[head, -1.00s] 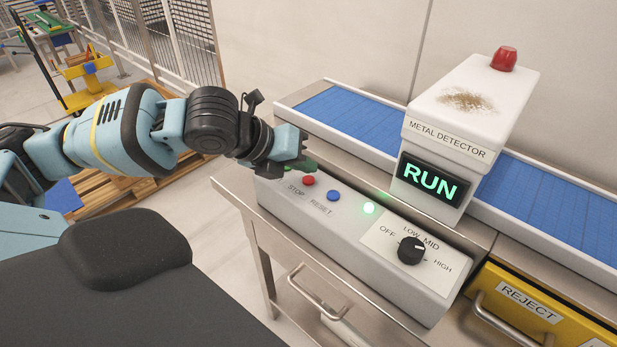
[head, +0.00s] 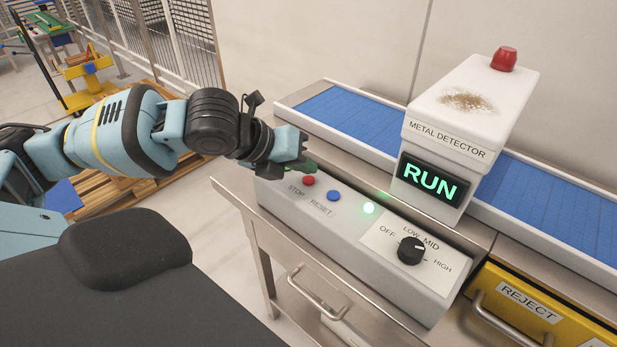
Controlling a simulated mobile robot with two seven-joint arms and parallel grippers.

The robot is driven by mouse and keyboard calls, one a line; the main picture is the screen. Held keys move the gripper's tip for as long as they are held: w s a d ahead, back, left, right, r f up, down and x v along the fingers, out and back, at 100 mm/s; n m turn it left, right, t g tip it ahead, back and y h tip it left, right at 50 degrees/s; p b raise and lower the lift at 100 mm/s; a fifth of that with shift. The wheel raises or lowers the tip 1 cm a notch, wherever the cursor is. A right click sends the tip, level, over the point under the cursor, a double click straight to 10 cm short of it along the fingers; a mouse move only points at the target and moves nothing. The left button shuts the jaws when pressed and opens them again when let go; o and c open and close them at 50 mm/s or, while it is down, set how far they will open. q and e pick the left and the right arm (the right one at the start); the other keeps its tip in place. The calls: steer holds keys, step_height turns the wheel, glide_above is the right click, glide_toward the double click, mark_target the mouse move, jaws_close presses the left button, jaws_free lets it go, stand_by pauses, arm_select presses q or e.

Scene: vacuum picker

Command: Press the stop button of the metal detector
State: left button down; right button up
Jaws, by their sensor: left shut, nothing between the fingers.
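The metal detector (head: 458,108) is a white housing over the blue conveyor, with a red dome lamp (head: 504,59) on top. Its display (head: 432,182) reads RUN in green. The white control box (head: 345,227) in front carries the red stop button (head: 308,181), labelled STOP, and the blue reset button (head: 334,196). A green lamp (head: 369,208) is lit beside them. My left gripper (head: 308,166) is shut and empty, its tip just above and behind the red button; whether it touches the box I cannot tell. My right gripper is out of view.
A black dial (head: 411,251) marked OFF, LOW, MID, HIGH sits on the right of the box. The blue conveyor belt (head: 345,117) runs behind. A yellow REJECT drawer (head: 540,310) is at the lower right. A wooden pallet (head: 110,195) lies behind my left arm.

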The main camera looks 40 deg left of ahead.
arm_select(q)
steer(key=shift+f, duration=0.75)
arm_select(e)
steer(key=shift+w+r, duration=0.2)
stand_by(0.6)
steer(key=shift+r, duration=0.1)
arm_select(q)
steer(key=shift+r+p, duration=0.8)
steer(key=shift+p, duration=0.2)
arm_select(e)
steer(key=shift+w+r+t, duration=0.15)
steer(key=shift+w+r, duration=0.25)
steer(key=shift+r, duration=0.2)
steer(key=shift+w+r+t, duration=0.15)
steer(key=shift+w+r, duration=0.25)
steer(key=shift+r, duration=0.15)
arm_select(q)
steer(key=shift+r, duration=0.1)
